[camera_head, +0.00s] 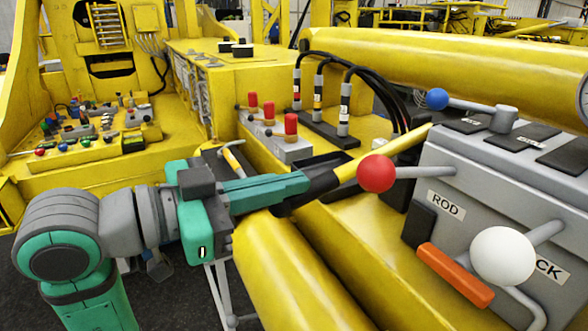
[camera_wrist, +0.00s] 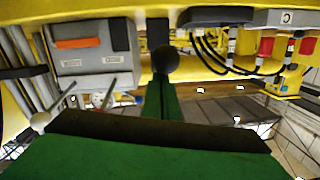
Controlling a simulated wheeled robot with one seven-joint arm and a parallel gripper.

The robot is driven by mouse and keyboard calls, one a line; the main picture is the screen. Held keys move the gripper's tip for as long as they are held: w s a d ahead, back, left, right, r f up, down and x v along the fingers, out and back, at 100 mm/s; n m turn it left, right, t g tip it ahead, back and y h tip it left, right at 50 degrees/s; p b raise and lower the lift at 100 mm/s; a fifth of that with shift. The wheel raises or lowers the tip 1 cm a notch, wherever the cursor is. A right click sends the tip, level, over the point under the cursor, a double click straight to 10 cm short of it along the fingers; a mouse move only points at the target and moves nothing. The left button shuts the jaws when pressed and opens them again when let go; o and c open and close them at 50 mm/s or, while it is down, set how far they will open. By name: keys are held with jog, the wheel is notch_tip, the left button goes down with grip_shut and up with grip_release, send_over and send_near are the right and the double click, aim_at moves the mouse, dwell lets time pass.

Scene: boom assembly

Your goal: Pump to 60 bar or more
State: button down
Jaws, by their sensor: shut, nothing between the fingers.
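The pump lever (camera_head: 395,147) is a yellow bar with a black grip (camera_head: 325,187), slanting down to the left from beside the grey control box. My gripper (camera_head: 303,182) is shut and empty. Its green fingers lie along the grip's upper left side and overlap it in the head view; I cannot tell whether they touch. In the wrist view a dark round end (camera_wrist: 165,60), probably the grip, shows just past my fingers (camera_wrist: 162,100). A round gauge (camera_head: 583,98) is cut off at the right edge; its reading is not legible.
The grey control box (camera_head: 470,180) carries red (camera_head: 376,173), white (camera_head: 503,256) and blue (camera_head: 437,99) knobbed levers and an orange handle (camera_head: 455,274). Red-capped valves (camera_head: 291,125) and black hoses (camera_head: 370,80) stand behind my gripper. A yellow cylinder (camera_head: 300,275) lies below it.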

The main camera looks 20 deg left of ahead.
jog(key=shift+d+f, duration=0.15)
jog(key=shift+f, duration=0.75)
jog(key=shift+r, duration=0.1)
notch_tip(320, 180, up, 5)
jog(key=f+v, duration=0.1)
jog(key=v, duration=1)
jog(key=shift+s+d+r, duration=0.25)
jog(key=shift+r, duration=0.05)
dwell(1.6)
